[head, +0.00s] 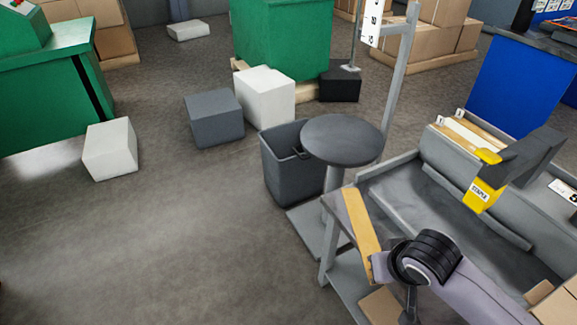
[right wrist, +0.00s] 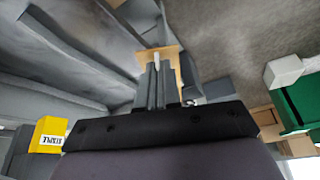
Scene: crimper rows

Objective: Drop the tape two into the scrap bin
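The dark grey scrap bin (head: 281,172) stands open on the floor in the middle of the head view, just left of a round stool-like top. My right arm comes in from the bottom right of the head view, and its fingertips are not clear there. In the right wrist view my right gripper (right wrist: 158,82) has its two dark fingers close together, with a small pale sliver at their tips. I cannot tell whether that sliver is held. I cannot make out tape two for certain in either view. My left gripper is not in view.
A round grey top on a post (head: 342,138) stands between the bin and the grey workbench (head: 405,200). A yellow stapler marked STAPLE (head: 481,193) overhangs the bench. Grey (head: 214,117) and white (head: 265,97) blocks stand behind the bin.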

